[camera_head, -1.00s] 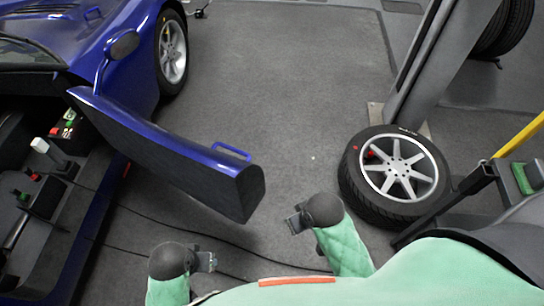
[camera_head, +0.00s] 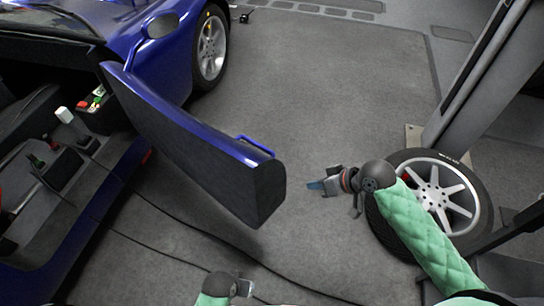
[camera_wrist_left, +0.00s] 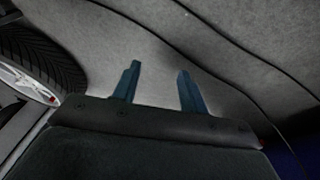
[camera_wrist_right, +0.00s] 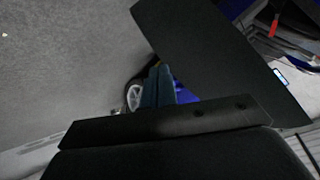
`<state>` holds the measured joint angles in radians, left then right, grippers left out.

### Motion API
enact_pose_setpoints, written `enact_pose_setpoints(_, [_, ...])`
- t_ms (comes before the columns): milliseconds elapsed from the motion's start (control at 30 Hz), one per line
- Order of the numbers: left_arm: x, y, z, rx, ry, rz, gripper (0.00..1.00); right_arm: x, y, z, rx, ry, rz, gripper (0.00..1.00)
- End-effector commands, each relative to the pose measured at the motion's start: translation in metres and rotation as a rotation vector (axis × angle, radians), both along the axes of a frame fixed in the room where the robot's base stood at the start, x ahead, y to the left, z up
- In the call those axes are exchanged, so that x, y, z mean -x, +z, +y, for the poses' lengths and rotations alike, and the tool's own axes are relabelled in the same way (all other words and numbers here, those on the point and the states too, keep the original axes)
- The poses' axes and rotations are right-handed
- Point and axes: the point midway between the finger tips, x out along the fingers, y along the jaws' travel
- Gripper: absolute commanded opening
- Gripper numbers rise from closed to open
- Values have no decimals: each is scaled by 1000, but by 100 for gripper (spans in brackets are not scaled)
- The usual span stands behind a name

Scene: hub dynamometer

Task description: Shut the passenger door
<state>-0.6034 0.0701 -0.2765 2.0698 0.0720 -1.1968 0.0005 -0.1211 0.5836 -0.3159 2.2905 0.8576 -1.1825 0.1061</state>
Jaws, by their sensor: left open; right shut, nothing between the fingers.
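The passenger door (camera_head: 190,140) of the blue car stands wide open in the head view, its dark inner panel facing the cabin and a blue handle (camera_head: 255,145) near its free end. My right gripper (camera_head: 318,186) is shut and empty, to the right of the door's free end and apart from it. In the right wrist view its closed fingers (camera_wrist_right: 158,88) show beside the dark door panel (camera_wrist_right: 225,55). My left gripper (camera_head: 245,287) is low in the head view, below the door; its two fingers (camera_wrist_left: 157,90) are apart with only floor between them in the left wrist view.
Black cables (camera_head: 175,222) run across the floor below the door. The grey floor (camera_head: 320,90) beyond the door is clear.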

Motion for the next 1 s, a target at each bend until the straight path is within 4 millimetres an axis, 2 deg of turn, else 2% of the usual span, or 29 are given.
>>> enact_pose_setpoints(33, [1, -22, -4, 9, 2, -16, 43, -5, 0, 2, -68, 1, 13, 0])
enact_pose_setpoints(100, [-1, -42, -9, 25, 9, -52, 43, -10, 9, 8, -184, -8, 46, 0])
enact_pose_setpoints(200, [-3, -66, -16, 48, 20, -110, 43, -18, 25, 14, -359, -42, 103, 0])
enact_pose_setpoints(367, [-11, -90, -24, 89, 43, -222, 43, -34, 56, 17, -646, -140, 212, 0])
enact_pose_setpoints(500, [-21, -95, -28, 120, 66, -319, 43, -48, 77, 14, -848, -238, 297, 0])
enact_pose_setpoints(600, [-27, -92, -29, 134, 77, -365, 43, -55, 86, 12, -930, -284, 332, 0])
enact_pose_setpoints(767, [-30, -89, -29, 141, 82, -389, 43, -60, 91, 15, -969, -307, 347, 0])
enact_pose_setpoints(1000, [-30, -79, -30, 141, 81, -387, 43, -75, 92, 43, -969, -305, 345, 0])
